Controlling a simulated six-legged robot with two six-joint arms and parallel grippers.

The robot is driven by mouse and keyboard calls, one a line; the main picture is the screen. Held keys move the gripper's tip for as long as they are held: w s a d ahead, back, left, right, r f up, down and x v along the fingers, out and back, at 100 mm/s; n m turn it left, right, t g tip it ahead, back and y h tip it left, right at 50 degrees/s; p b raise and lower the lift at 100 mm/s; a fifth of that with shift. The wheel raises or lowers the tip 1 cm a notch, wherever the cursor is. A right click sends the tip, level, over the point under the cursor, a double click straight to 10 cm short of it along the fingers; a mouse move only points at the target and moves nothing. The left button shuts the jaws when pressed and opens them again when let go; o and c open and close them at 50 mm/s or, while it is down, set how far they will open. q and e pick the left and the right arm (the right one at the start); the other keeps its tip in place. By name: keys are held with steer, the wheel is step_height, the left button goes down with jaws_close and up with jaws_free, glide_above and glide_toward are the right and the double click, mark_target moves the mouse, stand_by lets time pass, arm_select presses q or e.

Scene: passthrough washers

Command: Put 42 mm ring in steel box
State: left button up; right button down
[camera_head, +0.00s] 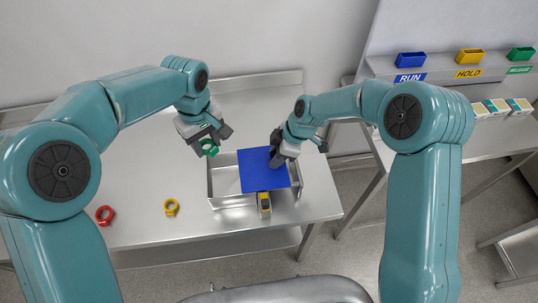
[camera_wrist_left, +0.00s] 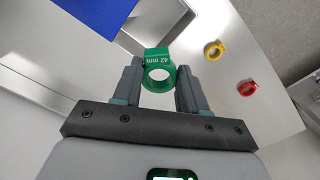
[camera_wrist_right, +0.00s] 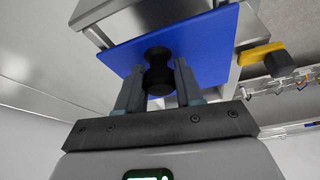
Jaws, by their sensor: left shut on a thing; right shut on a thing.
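The green 42 mm ring (camera_wrist_left: 157,72) is held between the fingers of my left gripper (camera_wrist_left: 155,84), its label readable in the left wrist view. In the head view the ring (camera_head: 209,147) is near the upper left corner of the steel box (camera_head: 230,203). My right gripper (camera_wrist_right: 157,90) is shut on the black knob (camera_wrist_right: 157,62) of a blue lid (camera_wrist_right: 205,48). In the head view the blue lid (camera_head: 258,172) is over the right part of the box, with the left part uncovered. My right gripper (camera_head: 278,155) is at its upper right edge.
A red ring (camera_head: 105,215) and a yellow ring (camera_head: 171,207) lie on the steel table at the left. A yellow and black part (camera_head: 264,203) is at the box's front. Blue RUN (camera_head: 410,59), yellow HOLD (camera_head: 469,56) and green RELEASE (camera_head: 521,54) bins stand on a shelf at right.

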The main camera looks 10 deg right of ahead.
steer(key=shift+s+d+f, duration=0.1)
steer(key=shift+d+f, duration=0.05)
steer(key=shift+d, duration=0.6)
